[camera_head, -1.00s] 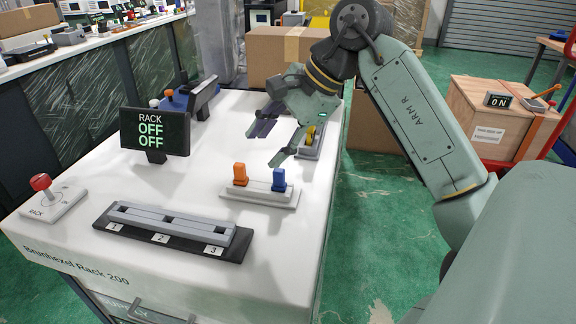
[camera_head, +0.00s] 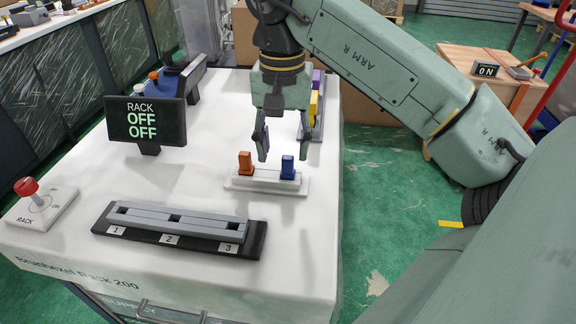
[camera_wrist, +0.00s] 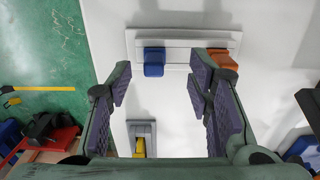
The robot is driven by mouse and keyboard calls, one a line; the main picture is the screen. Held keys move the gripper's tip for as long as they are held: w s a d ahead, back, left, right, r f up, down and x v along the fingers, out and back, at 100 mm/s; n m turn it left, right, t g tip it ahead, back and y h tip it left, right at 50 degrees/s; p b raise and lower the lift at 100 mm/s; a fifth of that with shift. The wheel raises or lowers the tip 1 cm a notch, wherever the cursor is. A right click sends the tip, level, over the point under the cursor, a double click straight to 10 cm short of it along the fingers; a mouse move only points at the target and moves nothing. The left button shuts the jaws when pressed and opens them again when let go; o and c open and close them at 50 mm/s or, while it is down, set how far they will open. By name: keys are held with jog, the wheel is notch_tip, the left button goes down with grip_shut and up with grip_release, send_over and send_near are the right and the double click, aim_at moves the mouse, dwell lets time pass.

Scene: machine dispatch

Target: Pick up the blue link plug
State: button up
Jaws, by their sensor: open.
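The blue link plug (camera_head: 287,167) stands upright at the right end of a small white holder (camera_head: 240,181) on the white bench top. An orange plug (camera_head: 245,163) stands at the holder's left end. My gripper (camera_head: 262,150) points down, open and empty, just above and behind the holder, between the two plugs in the head view. In the wrist view the blue plug (camera_wrist: 154,62) lies ahead of the fingers, between their lines, and the orange plug (camera_wrist: 222,60) is beyond the right finger, partly hidden by it.
A grey rail with slots 1, 2 and 3 (camera_head: 176,222) lies in front. A RACK display (camera_head: 145,122) reads OFF OFF. A red-knobbed switch (camera_head: 27,188) stands at left. A holder with yellow and purple plugs (camera_head: 314,105) is behind. The bench's right edge is near.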

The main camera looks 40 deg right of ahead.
aim_at(288, 157)
jog(key=f, duration=0.1)
jog(key=d+f+p, duration=0.1)
jog(key=f, duration=0.1)
jog(key=shift+s+f, duration=0.15)
jog(key=shift+f, duration=0.15)
jog(key=shift+a+f, duration=0.1)
jog(key=shift+f, duration=0.55)
jog(key=shift+c, duration=0.4)
jog(key=c, duration=0.9)
